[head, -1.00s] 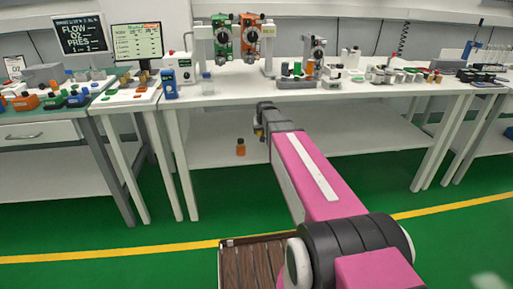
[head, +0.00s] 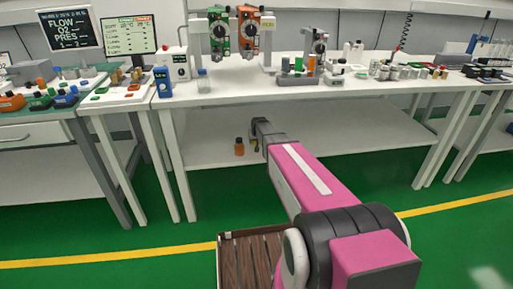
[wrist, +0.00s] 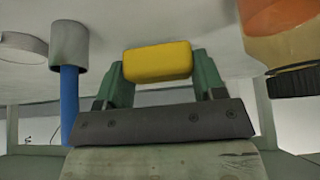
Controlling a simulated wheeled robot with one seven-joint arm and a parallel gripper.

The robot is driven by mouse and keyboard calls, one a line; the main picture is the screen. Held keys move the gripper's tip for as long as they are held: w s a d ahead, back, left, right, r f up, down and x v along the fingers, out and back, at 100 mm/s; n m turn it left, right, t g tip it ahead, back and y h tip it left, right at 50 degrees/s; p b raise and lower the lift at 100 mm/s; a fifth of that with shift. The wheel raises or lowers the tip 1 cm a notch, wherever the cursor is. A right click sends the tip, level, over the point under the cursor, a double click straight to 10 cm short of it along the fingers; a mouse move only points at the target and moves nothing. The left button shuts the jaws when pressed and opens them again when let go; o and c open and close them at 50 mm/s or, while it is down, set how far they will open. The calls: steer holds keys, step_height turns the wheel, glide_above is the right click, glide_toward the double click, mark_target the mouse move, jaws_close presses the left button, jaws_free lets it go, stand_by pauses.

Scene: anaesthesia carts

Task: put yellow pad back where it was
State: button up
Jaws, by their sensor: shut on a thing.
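The yellow pad (wrist: 158,62) is a small block with rounded edges. My gripper (wrist: 160,70) is shut on it, one green finger at each side, in the wrist view. In the head view my gripper (head: 254,143) is low over the lower shelf (head: 340,135) of the middle bench, just right of an orange bottle (head: 239,147). The pad itself cannot be made out there. I cannot tell whether the pad touches the shelf.
The bottle's orange body and dark cap (wrist: 303,82) show close by at the right of the wrist view. A grey-topped blue post (wrist: 69,95) and a round pale thing (wrist: 22,47) are at its left. The shelf's right side is clear; the benchtop (head: 240,94) overhangs it.

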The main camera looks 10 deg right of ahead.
steer(key=shift+f, duration=2.2)
steer(key=shift+f, duration=0.1)
steer(key=o, duration=1)
steer(key=shift+c, duration=0.2)
steer(key=v, duration=1.2)
steer(key=s+f+g, duration=0.1)
steer(key=s+g, duration=0.5)
steer(key=s, duration=2.5)
steer(key=shift+w, duration=0.1)
